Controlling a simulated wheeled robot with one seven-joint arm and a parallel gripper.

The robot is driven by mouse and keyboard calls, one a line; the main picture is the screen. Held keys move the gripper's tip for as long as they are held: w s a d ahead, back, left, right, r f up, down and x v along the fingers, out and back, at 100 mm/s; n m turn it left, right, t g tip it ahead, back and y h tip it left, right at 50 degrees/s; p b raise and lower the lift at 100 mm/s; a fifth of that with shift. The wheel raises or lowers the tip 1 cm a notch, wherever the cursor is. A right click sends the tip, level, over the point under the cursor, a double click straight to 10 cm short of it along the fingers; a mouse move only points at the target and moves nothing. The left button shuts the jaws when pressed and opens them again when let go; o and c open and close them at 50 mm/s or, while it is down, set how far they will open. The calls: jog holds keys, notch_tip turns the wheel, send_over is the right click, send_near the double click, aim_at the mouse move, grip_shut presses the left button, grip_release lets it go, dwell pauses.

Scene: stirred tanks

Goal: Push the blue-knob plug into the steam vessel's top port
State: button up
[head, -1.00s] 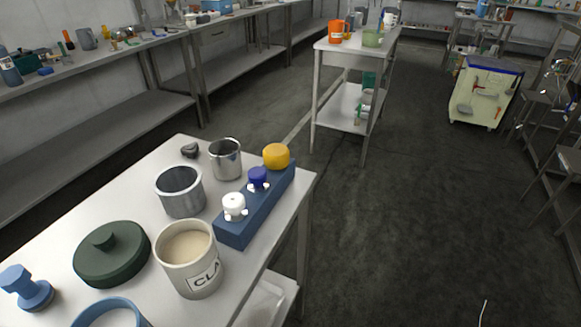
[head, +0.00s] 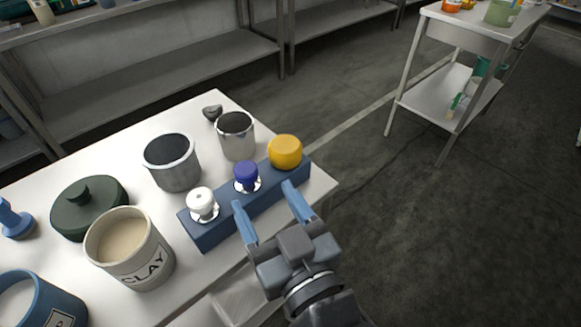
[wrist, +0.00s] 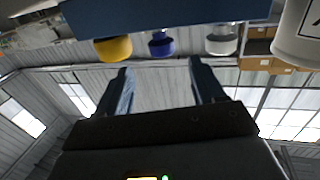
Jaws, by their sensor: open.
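The blue-knob plug (head: 246,175) stands upright in the middle of a dark blue rack (head: 213,233), between a white-knob plug (head: 201,202) and a yellow-knob plug (head: 285,151). My gripper (head: 265,197) is open and empty at the near side of the rack, its fingers pointing toward the blue knob and apart from it. The wrist view, upside down, shows the blue knob (wrist: 161,44) between and beyond the two fingertips, with the yellow knob (wrist: 113,48) and white knob (wrist: 222,40) on either side. I cannot identify a steam vessel or its top port.
On the white table (head: 105,137) stand a clay pot (head: 146,262), a dark green lid (head: 88,207), a grey metal cup (head: 172,165), a shiny metal cup (head: 236,139) and a blue pot (head: 62,300). A second table (head: 455,105) stands back right. The floor at right is clear.

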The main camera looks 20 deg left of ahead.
aim_at(250, 177)
jog(key=shift+r+p+x, duration=0.25)
jog(key=shift+p+x, duration=0.05)
jog(key=shift+x, duration=0.9)
jog(key=p+x, duration=0.2)
jog(key=x, duration=0.3)
jog(key=shift+w+a+f, duration=0.1)
jog(key=shift+a+f, duration=0.05)
jog(key=shift+a, duration=0.2)
jog(key=c, duration=1.1)
